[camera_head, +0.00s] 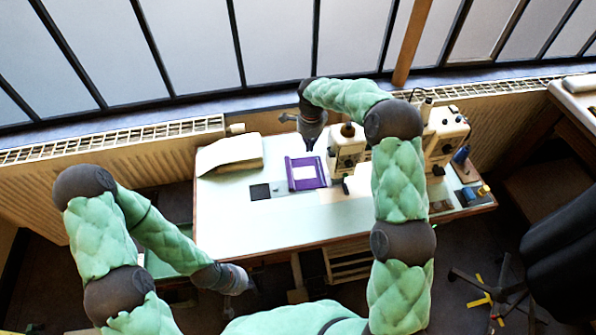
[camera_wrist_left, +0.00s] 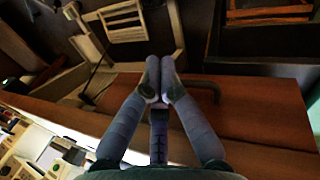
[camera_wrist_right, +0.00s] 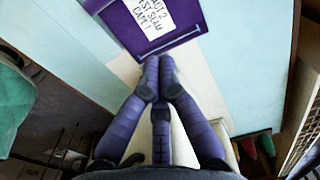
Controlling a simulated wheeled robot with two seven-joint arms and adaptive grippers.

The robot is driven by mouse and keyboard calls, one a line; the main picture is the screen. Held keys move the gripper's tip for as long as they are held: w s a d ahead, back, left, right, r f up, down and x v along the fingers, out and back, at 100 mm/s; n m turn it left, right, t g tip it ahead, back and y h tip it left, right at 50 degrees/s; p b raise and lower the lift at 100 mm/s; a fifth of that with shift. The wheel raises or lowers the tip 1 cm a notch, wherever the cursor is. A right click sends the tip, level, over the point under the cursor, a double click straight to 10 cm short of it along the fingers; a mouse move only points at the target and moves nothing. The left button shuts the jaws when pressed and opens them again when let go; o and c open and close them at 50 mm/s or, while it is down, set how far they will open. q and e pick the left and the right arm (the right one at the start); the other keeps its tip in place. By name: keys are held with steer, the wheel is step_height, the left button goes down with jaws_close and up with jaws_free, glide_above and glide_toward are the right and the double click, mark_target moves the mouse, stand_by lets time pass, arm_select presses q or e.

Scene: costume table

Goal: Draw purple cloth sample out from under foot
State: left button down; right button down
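The purple cloth sample (camera_head: 291,175) lies on the pale table, just left of the white sewing machine head (camera_head: 346,150). It also shows in the right wrist view (camera_wrist_right: 120,22) with a white lettered label. I cannot tell whether any of it is under the foot. My right gripper (camera_head: 308,149) reaches over from the back, by the cloth's far edge. In the right wrist view its fingertips (camera_wrist_right: 158,70) are together at the cloth's edge; whether they touch it is unclear. My left gripper (camera_head: 248,288) is low in front of the table, its fingertips (camera_wrist_left: 159,72) together and empty.
A cream covered block (camera_head: 230,153) stands at the table's back left. A small black square (camera_head: 260,191) lies left of the cloth. A second machine (camera_head: 445,135) and several spools stand at the right. The table's (camera_head: 235,225) front left is clear.

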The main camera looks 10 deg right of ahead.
mark_target(291, 170)
step_height(291, 170, down, 13)
steer(key=b, duration=0.3)
steer(key=shift+r+b, duration=0.2)
steer(key=shift+b, duration=0.2)
steer(key=a, duration=0.2)
steer(key=shift+a+r, duration=0.25)
steer(key=shift+a, duration=0.1)
steer(key=shift+a+b, duration=0.35)
steer(key=shift+a, duration=0.3)
steer(key=shift+a+r, duration=0.1)
steer(key=shift+a, duration=1.35)
steer(key=shift+d, duration=0.1)
